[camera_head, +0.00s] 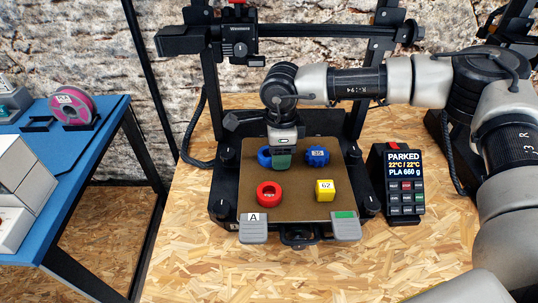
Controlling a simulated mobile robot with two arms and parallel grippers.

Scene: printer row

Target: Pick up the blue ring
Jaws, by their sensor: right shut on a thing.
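The blue ring (263,157) is at the back left of the brown print bed (296,203). Its right part is hidden behind my right gripper (282,162). My right gripper points down and is shut on the ring's right side. I cannot tell whether the ring touches the bed or is slightly above it. My left gripper is not in view.
A blue knobbed piece (317,156) is close to the right of my gripper. A red ring (269,194) and a yellow cube (324,190) lie nearer the front. The printer's crossbar (320,31) spans behind and above. A control box (403,185) stands right of the bed.

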